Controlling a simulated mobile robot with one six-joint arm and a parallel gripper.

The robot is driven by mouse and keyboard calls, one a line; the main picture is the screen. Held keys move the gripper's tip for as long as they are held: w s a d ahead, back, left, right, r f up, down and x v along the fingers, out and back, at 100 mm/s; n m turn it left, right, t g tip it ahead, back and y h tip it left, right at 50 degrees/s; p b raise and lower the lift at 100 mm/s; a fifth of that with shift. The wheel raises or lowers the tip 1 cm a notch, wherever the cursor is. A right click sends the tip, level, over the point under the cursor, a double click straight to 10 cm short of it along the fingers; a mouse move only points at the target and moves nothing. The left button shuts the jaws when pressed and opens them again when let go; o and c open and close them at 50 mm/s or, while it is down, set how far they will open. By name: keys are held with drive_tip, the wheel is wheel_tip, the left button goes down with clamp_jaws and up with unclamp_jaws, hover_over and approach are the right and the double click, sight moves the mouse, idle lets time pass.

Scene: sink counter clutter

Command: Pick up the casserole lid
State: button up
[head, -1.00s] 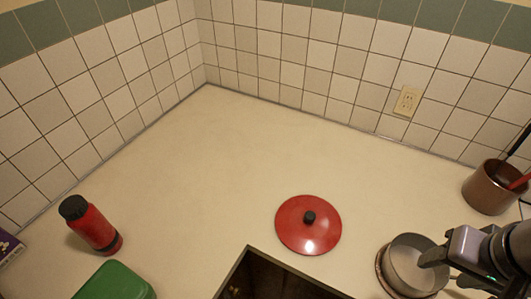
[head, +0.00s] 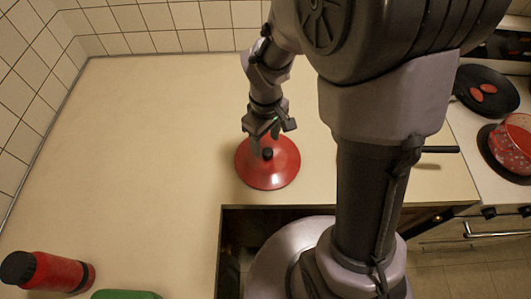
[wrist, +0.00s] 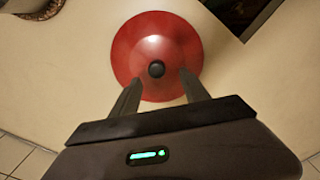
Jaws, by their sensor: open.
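The casserole lid (head: 277,173) is a round red lid with a black knob (head: 267,153). It lies knob up on the counter, just behind the dark sink opening. My gripper (head: 265,132) is above the far side of the lid. In the wrist view the lid (wrist: 165,35) is ahead of my gripper (wrist: 156,83), and the knob (wrist: 156,69) is just beyond and between the two fingertips. The fingers are apart and hold nothing. I cannot tell how high the fingertips are above the lid.
A red bottle (head: 50,272) and a green object (head: 125,295) are at the front left. The sink opening (head: 232,245) is in front of the lid. A black pan (head: 487,90) and a red pot (head: 512,145) are at the right.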

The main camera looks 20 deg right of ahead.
sight(268, 151)
drive_tip(key=f, duration=0.1)
drive_tip(key=f+b, duration=0.1)
drive_tip(key=f, duration=0.1)
drive_tip(key=f+b, duration=0.1)
drive_tip(key=f, duration=0.1)
drive_tip(key=shift+d, duration=0.35)
drive_tip(key=shift+r, duration=0.1)
drive_tip(key=shift+c, duration=0.4)
clamp_jaws()
drive_tip(key=shift+w, duration=0.1)
idle(0.3)
